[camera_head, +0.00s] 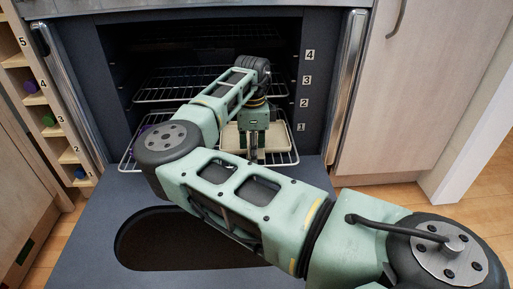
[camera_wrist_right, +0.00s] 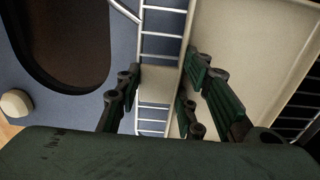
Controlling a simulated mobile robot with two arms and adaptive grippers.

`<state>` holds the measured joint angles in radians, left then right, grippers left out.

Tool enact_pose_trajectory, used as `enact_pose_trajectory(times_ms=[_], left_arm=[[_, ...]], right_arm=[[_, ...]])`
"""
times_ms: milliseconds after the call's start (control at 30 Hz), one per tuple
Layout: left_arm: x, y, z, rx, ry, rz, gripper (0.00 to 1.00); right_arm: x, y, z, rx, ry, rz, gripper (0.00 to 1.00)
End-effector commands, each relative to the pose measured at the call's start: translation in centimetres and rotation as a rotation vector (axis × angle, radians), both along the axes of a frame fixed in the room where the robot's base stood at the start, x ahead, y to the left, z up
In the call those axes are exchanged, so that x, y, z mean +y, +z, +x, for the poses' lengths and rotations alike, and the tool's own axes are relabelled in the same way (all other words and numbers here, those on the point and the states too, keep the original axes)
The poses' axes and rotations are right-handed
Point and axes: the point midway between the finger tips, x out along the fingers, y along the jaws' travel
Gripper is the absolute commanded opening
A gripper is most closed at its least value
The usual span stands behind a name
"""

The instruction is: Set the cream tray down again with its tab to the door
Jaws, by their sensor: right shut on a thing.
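The cream tray (camera_head: 275,137) is inside the open oven, at the lowest wire rack (camera_head: 127,158) near the mark 1. In the right wrist view the tray (camera_wrist_right: 237,40) fills the upper right, with its raised rim along the left side. Its flat tab (camera_wrist_right: 158,84) sticks out toward the oven door (camera_wrist_right: 70,125). My right gripper (camera_head: 254,155) reaches down in front of the tray. In the wrist view the right gripper (camera_wrist_right: 158,90) has its fingers on either side of the tab, shut on it. I cannot tell whether the tray touches the rack. My left gripper is out of view.
The dropped oven door (camera_head: 90,235) with its dark window lies below my right arm. More wire racks (camera_head: 165,85) sit above the tray. A numbered shelf with coloured items (camera_head: 50,120) stands at the left. A pale cabinet (camera_head: 420,90) is at the right.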

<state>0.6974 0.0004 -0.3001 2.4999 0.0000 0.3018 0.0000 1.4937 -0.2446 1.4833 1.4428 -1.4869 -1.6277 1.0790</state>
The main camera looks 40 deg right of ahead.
Motion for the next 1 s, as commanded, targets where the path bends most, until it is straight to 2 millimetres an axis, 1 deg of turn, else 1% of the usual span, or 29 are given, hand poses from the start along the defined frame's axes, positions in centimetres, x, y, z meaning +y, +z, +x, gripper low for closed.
enact_pose_trajectory(times_ms=[267,300,467,500,800,867,967,1000], left_arm=[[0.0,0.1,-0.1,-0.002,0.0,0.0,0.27],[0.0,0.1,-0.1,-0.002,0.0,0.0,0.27],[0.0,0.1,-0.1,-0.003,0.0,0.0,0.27],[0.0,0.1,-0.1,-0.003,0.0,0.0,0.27],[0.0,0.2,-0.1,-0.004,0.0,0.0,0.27],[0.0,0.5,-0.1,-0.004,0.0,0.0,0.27],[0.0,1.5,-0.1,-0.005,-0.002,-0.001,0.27],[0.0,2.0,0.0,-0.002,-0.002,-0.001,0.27]], right_arm=[[0.1,0.1,0.0,0.001,0.001,0.001,0.0],[0.1,0.0,0.0,0.002,0.001,0.001,0.38],[0.1,0.0,0.0,0.002,0.001,0.001,0.52],[0.1,0.0,0.0,0.002,0.001,0.001,0.54],[0.1,0.2,0.0,0.001,0.0,0.001,0.54],[0.0,0.6,0.0,0.001,0.0,0.001,0.54],[0.0,1.8,0.0,0.002,0.0,0.001,0.54],[0.0,2.5,0.0,0.001,0.0,0.0,0.54]])
